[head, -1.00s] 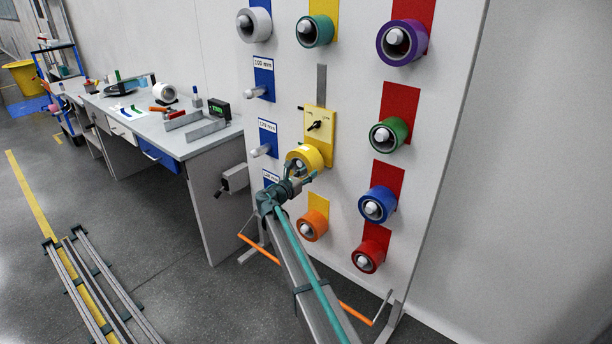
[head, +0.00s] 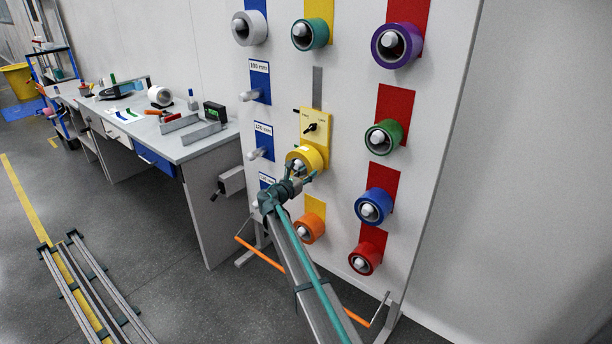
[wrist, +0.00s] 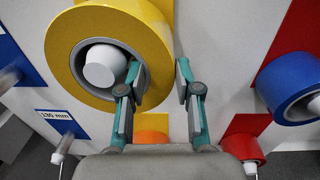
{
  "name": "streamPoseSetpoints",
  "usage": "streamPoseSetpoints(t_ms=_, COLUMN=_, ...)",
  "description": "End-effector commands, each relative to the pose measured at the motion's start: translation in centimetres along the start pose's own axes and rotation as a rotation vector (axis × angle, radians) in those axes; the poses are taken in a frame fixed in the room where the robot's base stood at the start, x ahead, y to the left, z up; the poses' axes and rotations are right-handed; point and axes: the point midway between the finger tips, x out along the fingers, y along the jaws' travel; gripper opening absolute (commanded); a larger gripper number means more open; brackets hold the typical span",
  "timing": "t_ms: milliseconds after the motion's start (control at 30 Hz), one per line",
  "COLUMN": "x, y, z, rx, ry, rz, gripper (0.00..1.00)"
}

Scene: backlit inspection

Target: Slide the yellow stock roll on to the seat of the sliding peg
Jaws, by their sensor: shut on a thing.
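The yellow stock roll (head: 313,155) hangs at the board's middle column, just below the yellow plate (head: 316,126) with a black lever. In the wrist view the roll (wrist: 150,35) fills the upper left. The white rounded end of the sliding peg (wrist: 104,66) shows inside its grey-lined bore, so the roll is around the peg. How far on it sits cannot be told. My gripper (wrist: 160,85) is shut on the roll's wall: the left finger is in the bore, the right finger outside the rim. In the head view my gripper (head: 303,180) partly covers the roll's lower front.
An orange roll (head: 309,228) hangs close below. Blue (head: 378,205), green (head: 390,133) and red (head: 370,252) rolls hang to the right. Bare pegs with size labels (head: 264,133) line the left. A workbench (head: 190,150) stands left of the board.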

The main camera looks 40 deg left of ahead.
Motion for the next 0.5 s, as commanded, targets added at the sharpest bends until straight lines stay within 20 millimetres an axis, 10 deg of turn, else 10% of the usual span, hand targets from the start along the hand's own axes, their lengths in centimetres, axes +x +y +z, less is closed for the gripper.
streamPoseSetpoints(t_ms=500, x=1.2, y=-0.1, z=0.3, rx=0.001, ry=-0.004, rz=-0.001, gripper=0.0)
